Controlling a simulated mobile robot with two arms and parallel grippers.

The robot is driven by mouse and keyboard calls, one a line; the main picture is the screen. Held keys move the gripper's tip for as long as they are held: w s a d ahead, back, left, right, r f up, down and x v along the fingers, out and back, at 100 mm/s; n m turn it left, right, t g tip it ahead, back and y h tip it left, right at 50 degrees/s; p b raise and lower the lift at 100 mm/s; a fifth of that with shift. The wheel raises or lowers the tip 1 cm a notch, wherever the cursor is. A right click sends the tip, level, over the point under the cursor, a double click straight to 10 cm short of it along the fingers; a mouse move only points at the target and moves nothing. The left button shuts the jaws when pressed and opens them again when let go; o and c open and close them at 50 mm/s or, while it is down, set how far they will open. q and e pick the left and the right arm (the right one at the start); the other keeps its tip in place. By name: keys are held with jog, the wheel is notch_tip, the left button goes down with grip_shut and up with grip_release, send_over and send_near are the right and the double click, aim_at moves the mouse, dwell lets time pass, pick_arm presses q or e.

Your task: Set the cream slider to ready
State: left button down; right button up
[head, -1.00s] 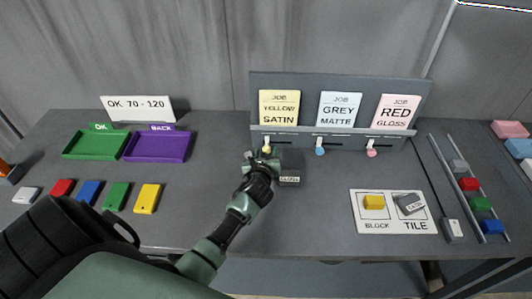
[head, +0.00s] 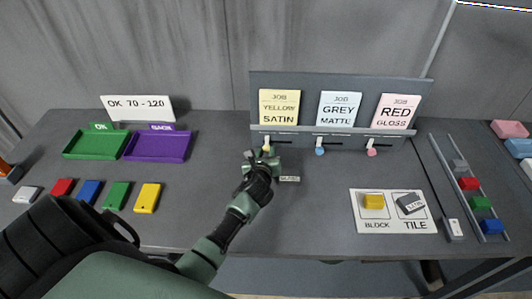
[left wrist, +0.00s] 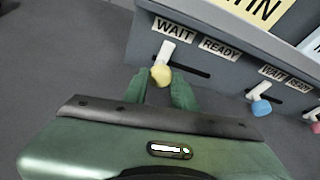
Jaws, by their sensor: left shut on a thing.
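The cream slider's yellowish knob (left wrist: 161,75) is on a pale stem at the left end of its dark slot, under the WAIT label (left wrist: 174,29). The READY label (left wrist: 219,48) is to its right. The knob also shows below the yellow satin card in the head view (head: 266,149). My left gripper (left wrist: 166,90) has its green fingers on either side of the knob and is shut on it. In the head view the left gripper (head: 264,156) reaches up to the panel's front. My right gripper is not in view.
A blue-knobbed slider (head: 320,151) and a pink-knobbed slider (head: 372,152) are farther right on the panel. A small grey labelled piece (head: 289,179) lies just right of my left gripper. A white mat (head: 393,225) holds a yellow block and a grey tile.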

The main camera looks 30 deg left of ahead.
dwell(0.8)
pick_arm(q)
jog(key=w+d, duration=0.1)
jog(key=d, duration=0.1)
jog(key=w+d, duration=0.1)
jog(key=d, duration=0.1)
jog(key=w+d, duration=0.2)
jog(key=shift+d+b, duration=0.25)
jog(key=shift+b, duration=0.15)
jog(key=c, duration=1.3)
grip_release()
jog(key=shift+o, duration=0.9)
jog(key=v, duration=0.7)
jog(key=shift+s+d+r, duration=0.2)
jog(key=shift+s+d, duration=0.05)
